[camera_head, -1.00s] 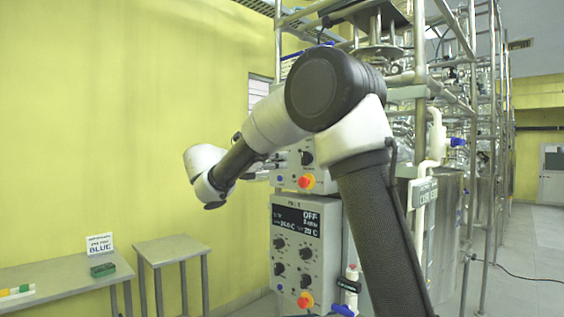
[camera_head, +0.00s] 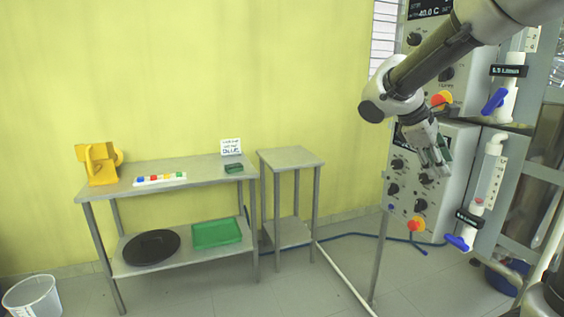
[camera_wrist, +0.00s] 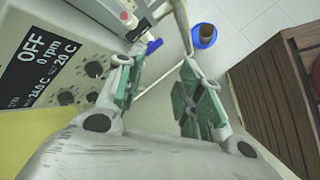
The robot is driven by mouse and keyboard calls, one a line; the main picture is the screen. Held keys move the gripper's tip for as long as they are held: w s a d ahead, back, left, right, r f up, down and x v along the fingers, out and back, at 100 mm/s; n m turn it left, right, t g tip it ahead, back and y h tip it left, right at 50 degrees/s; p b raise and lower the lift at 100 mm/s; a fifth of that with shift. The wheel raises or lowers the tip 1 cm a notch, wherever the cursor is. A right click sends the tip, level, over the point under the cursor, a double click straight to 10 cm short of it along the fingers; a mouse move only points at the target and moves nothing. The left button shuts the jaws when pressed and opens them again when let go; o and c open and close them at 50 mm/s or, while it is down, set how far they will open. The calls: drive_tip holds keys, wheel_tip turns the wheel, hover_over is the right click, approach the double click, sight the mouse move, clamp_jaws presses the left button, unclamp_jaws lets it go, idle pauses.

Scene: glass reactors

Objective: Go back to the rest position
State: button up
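My gripper (camera_head: 436,158) hangs at the end of my bent arm on the right of the head view, pointing down in front of the grey control boxes. In the wrist view my gripper (camera_wrist: 158,98) shows two fingers with green pads standing well apart. Nothing is seen between them except the pale floor. The lower control box (camera_head: 432,190) has black knobs and an orange-red button, and it lies behind the gripper. A control panel reading OFF (camera_wrist: 40,60) is at the left of the wrist view.
A steel table (camera_head: 190,193) at left carries a yellow object (camera_head: 101,163), coloured blocks and a sign. A small steel table (camera_head: 290,157) stands beside it. Valves with blue handles (camera_head: 457,243) are at right. A white bucket (camera_head: 32,299) is at lower left. Floor before the tables looks open.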

drive_tip(key=s+f+m+t+y, duration=0.1)
drive_tip(key=s+m+y, duration=0.2)
drive_tip(key=s, duration=0.7)
drive_tip(key=s+a+f+m+t+y, duration=0.1)
drive_tip(key=s+m+t+y, duration=0.1)
drive_tip(key=s+m+y, duration=0.2)
drive_tip(key=s+m, duration=0.3)
drive_tip(key=s, duration=0.4)
drive_tip(key=shift+a+f+y, duration=0.2)
drive_tip(key=shift+a+y, duration=0.1)
